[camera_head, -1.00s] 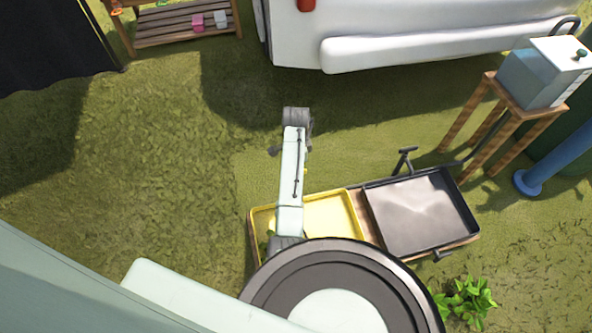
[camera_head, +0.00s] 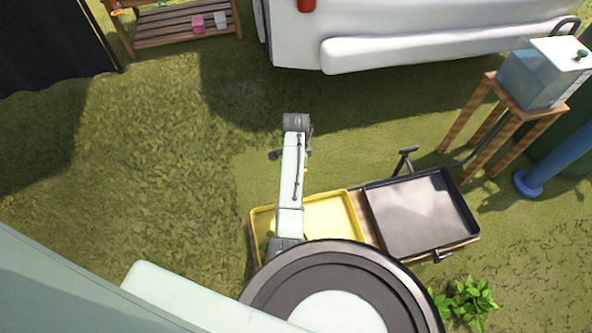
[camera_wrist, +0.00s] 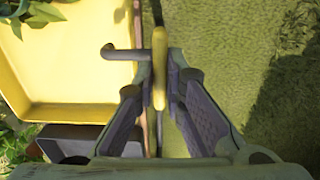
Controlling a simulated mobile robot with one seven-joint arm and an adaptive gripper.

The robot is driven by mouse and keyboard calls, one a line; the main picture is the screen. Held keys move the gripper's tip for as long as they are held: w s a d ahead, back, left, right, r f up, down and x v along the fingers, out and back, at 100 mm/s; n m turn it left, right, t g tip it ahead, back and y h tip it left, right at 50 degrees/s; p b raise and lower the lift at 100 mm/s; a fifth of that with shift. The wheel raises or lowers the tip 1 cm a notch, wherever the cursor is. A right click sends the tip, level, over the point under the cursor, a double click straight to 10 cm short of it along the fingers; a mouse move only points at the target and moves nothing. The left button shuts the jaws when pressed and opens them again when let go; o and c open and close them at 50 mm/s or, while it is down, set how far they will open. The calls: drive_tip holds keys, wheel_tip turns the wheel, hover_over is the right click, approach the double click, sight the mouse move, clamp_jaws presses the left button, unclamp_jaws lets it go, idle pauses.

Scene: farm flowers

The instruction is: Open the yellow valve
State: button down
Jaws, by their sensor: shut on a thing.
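The yellow valve handle (camera_wrist: 160,50) is a long, narrow lever in the wrist view, seen nearly upright in the picture. A dark pipe (camera_wrist: 120,53) runs left from it to the yellow tray (camera_wrist: 80,113). My gripper (camera_wrist: 161,80) has a finger on each side of the handle's lower part and is shut on it. In the head view my arm hides the valve and most of the gripper. The yellow tray (camera_head: 335,205) shows there beside my arm.
A black tray (camera_head: 420,215) stands right of the yellow one, with a dark handle (camera_head: 404,160) behind it. A water tank (camera_head: 545,72) sits on a wooden stand at right. A green plant (camera_head: 466,300) is at lower right. Open grass lies left.

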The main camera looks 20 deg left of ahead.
drive_tip(key=shift+r+n+p, duration=0.1)
drive_tip(key=shift+n+p, duration=0.2)
drive_tip(key=shift+p, duration=0.15)
drive_tip(key=n+p, duration=0.2)
drive_tip(key=shift+d+r+n, duration=0.1)
drive_tip(key=shift+n, duration=0.3)
drive_tip(key=n+p, duration=0.3)
drive_tip(key=n, duration=0.2)
drive_tip(key=shift+p, duration=0.3)
drive_tip(key=n+p, duration=0.1)
drive_tip(key=n, duration=0.4)
drive_tip(key=shift+p, duration=0.3)
drive_tip(key=shift+f+n+p, duration=0.2)
drive_tip(key=shift+n+p, duration=0.3)
drive_tip(key=shift+n, duration=1.8)
drive_tip(key=c, duration=1.7)
unclamp_jaws()
drive_tip(key=shift+o, duration=0.2)
